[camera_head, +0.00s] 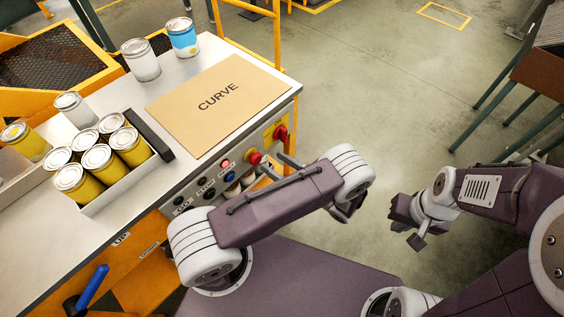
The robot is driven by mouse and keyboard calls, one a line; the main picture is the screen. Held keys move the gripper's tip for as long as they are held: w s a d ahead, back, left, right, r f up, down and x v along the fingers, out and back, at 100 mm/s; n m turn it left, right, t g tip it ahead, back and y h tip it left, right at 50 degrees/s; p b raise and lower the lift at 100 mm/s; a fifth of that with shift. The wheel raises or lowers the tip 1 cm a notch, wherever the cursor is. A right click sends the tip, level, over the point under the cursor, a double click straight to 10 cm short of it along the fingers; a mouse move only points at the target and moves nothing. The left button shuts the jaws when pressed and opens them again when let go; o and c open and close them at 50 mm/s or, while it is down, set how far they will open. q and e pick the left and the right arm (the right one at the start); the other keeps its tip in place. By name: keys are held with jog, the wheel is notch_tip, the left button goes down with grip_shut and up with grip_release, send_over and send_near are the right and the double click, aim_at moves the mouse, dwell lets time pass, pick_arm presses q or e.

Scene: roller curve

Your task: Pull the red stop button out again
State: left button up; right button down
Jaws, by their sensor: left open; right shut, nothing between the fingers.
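The red stop button (254,158) is a round mushroom head on the control panel at the front side of the table. Whether it is pushed in or out I cannot tell. My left gripper (278,167) is open, with its grey fingers just right of and below the button. Most of that gripper is hidden behind my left arm, and I cannot tell whether a finger touches the button. My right gripper (408,226) is shut and empty, over the floor well right of the panel.
A red switch (281,132) on a yellow plate sits right of the button; a lit red button (225,164) and several others sit left. A CURVE board (218,104), cans (183,38) and a can tray (120,187) are on the table. A blue-handled lever (92,286) is lower left.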

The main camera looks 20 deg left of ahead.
aim_at(258, 161)
pick_arm(q)
jog(key=shift+m+t, duration=0.7)
jog(key=a+f, duration=0.1)
jog(key=a, duration=0.1)
jog(key=a+f, duration=0.1)
jog(key=a, duration=0.1)
jog(key=w+a+f, duration=0.1)
jog(key=a, duration=0.2)
jog(key=shift+p, duration=0.35)
jog(key=shift+w+a+f, duration=0.1)
jog(key=shift+w+a, duration=0.05)
jog(key=shift+a, duration=0.1)
pick_arm(e)
jog(key=shift+s+a, duration=0.2)
jog(key=shift+s, duration=0.05)
